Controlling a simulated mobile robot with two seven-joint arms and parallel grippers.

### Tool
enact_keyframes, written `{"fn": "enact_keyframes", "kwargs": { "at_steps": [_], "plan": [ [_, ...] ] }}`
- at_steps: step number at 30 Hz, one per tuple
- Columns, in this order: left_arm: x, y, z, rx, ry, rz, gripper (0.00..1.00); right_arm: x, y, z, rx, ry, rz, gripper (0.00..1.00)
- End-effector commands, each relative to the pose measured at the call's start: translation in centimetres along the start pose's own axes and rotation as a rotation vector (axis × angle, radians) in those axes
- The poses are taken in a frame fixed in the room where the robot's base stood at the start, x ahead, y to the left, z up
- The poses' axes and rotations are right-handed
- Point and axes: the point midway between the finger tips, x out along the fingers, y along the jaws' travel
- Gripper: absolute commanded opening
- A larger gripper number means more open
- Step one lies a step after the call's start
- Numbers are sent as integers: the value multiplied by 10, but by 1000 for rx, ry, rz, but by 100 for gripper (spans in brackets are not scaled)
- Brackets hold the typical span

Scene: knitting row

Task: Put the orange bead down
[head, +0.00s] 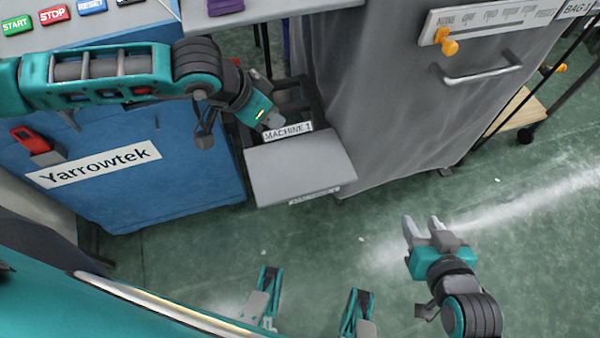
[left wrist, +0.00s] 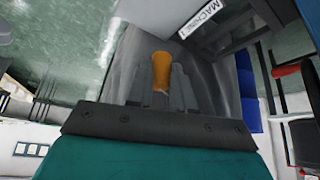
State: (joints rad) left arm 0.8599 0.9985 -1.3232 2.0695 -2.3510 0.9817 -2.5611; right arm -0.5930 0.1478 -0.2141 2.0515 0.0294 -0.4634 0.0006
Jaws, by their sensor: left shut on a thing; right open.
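The orange bead (left wrist: 162,72) shows in the left wrist view, gripped between the two fingers of my left gripper (left wrist: 161,88). In the head view my left gripper (head: 270,118) is beside the "MACHINE 1" label (head: 288,131), at the back edge of a light grey plate (head: 300,168). The bead cannot be made out there. I cannot tell whether it touches anything below. My right gripper (head: 422,228) is open and empty over the green floor, at lower right.
A blue Yarrowtek cabinet (head: 120,195) with buttons on top stands left. A grey draped bag (head: 400,110) with a metal handle (head: 482,72) and an orange knob (head: 447,42) on its label strip stands right of the plate. The green floor (head: 330,240) in front is mostly clear.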

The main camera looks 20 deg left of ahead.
Motion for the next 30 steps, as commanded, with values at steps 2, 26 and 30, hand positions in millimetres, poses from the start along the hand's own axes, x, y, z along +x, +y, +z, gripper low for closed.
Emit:
{"fn": "enact_keyframes", "kwargs": {
  "at_steps": [2, 26, 30],
  "plan": [
    [14, 0, 8, 23, 0, 15, 0, 6, -1, 4, -4, 4, -5, 42],
    [151, 0, 87, 43, 0, 24, 0, 24, 1, 35, 0, 2, -3, 42],
    [163, 1, 94, 42, -1, 26, 0, 27, 1, 38, 2, 3, -3, 42]
  ]
}}
